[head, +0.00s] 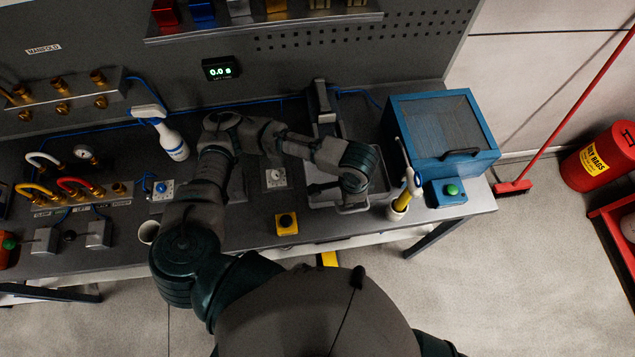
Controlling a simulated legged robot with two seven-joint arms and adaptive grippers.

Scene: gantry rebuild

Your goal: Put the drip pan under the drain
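My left arm reaches across the bench, its rounded wrist over a grey shallow tray (381,186) that may be the drip pan. The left gripper (322,189) is mostly hidden below the wrist; a dark finger-like part shows over the tray's left side. I cannot tell whether it is open, or whether it touches the tray. A dark upright fixture (322,105) stands at the tray's back edge. I cannot make out a drain for certain. My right gripper is out of view.
A blue mesh-topped box (440,125) stands right of the tray. A cup with a yellow-handled brush (400,205) is by the tray's front right. A yellow button box (287,223), a spray bottle (170,138) and a manifold (75,195) are to the left.

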